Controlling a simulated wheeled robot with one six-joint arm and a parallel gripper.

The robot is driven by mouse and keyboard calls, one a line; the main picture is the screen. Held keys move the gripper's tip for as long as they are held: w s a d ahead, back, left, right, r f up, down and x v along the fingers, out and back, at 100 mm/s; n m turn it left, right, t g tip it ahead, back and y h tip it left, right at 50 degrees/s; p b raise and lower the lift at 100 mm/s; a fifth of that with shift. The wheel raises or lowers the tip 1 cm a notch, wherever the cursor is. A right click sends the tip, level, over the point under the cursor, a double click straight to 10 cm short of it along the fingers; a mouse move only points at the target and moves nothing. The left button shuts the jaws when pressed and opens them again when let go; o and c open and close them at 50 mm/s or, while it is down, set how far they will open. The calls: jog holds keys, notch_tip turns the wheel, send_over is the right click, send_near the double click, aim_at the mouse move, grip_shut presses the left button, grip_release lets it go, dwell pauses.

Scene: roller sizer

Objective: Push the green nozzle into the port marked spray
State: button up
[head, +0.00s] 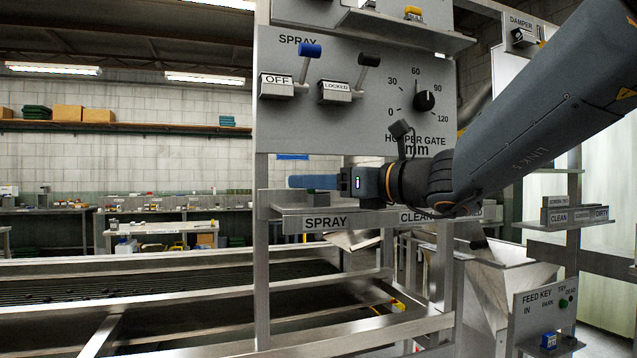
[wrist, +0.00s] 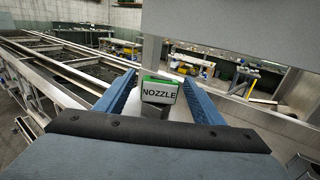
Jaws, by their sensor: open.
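The green nozzle (wrist: 159,92) shows in the wrist view as a block with a green top, a white NOZZLE label and a grey part below. It stands between the two blue fingers of my gripper (wrist: 159,80), with a visible gap on each side. In the head view my gripper (head: 292,182) reaches left, level, just above the shelf with the SPRAY label (head: 325,222). The nozzle is hidden there behind the near finger. I cannot make out the port opening itself in either view.
Above my gripper is a grey panel (head: 345,60) with a blue-handled OFF lever (head: 309,52), a LOCKED lever (head: 368,61) and a hopper gate dial (head: 424,101). A CLEAN label (head: 416,217) is right along the shelf. Metal rails (head: 150,270) run below left.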

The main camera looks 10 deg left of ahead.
jog(key=b+v, duration=0.1)
jog(key=v, duration=0.6)
jog(key=shift+s+d+b, duration=0.25)
jog(key=shift+d+b, duration=0.1)
jog(key=shift+b, duration=0.05)
